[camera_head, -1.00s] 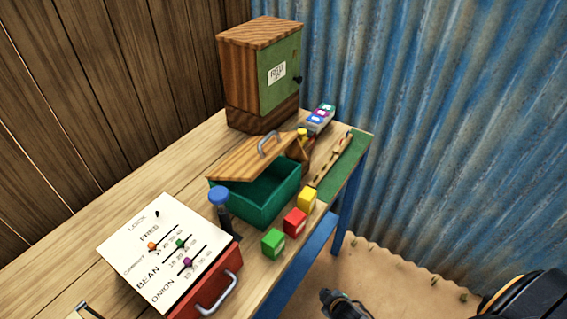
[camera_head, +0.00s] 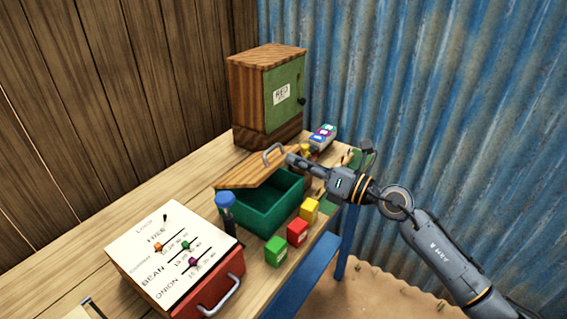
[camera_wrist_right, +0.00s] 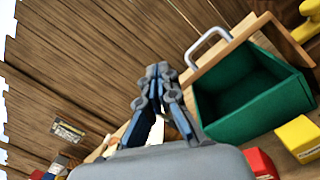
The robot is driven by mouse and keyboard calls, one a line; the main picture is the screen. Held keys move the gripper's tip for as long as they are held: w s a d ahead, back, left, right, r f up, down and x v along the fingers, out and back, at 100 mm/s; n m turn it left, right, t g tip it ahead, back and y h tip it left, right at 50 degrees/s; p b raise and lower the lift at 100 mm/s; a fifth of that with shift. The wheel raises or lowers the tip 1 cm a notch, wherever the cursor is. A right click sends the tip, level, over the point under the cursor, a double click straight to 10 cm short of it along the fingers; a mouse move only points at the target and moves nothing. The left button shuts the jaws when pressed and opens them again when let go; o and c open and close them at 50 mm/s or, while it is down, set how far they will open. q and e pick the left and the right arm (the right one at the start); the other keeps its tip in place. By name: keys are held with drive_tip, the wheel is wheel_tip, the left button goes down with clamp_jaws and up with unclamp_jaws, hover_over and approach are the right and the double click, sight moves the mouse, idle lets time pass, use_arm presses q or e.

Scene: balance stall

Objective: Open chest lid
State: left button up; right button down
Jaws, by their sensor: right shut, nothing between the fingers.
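The green chest (camera_head: 272,214) stands on the table with its wooden lid (camera_head: 246,178) raised at a slant, and its dark green inside shows. A grey metal handle (camera_head: 274,154) sits at the lid's upper edge. My right gripper (camera_head: 292,159) is shut and empty, its tips close to the right of the handle in the head view. In the right wrist view, the shut fingers (camera_wrist_right: 158,72) are just left of the handle (camera_wrist_right: 207,46) and the open chest (camera_wrist_right: 250,100); I cannot tell if they touch. My left gripper is not in view.
Green (camera_head: 276,251), red (camera_head: 297,232) and yellow (camera_head: 309,210) cubes stand along the table's front edge. A blue-topped bottle (camera_head: 226,209) and a sloped slider panel (camera_head: 165,245) are left of the chest. A wooden cabinet (camera_head: 255,95) stands behind.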

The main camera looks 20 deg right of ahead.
sight(280, 165)
drive_tip(key=w+f+n+g+h+p, duration=0.1)
drive_tip(key=w+n, duration=0.1)
drive_tip(key=w+f+n+g+h, duration=0.1)
drive_tip(key=w+n, duration=0.1)
drive_tip(key=w+a+f+n+h+p, duration=0.1)
drive_tip(key=w, duration=0.1)
drive_tip(key=shift+w+f+n+g+p, duration=0.15)
drive_tip(key=shift+w+n+g+p, duration=0.2)
drive_tip(key=shift+n+g, duration=0.05)
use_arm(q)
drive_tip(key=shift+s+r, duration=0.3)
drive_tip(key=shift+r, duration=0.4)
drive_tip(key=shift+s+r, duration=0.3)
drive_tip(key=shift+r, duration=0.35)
use_arm(e)
drive_tip(key=shift+w+a+f, duration=0.3)
drive_tip(key=shift+w+a, duration=0.1)
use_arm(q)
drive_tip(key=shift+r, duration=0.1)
use_arm(e)
drive_tip(key=shift+r, duration=0.1)
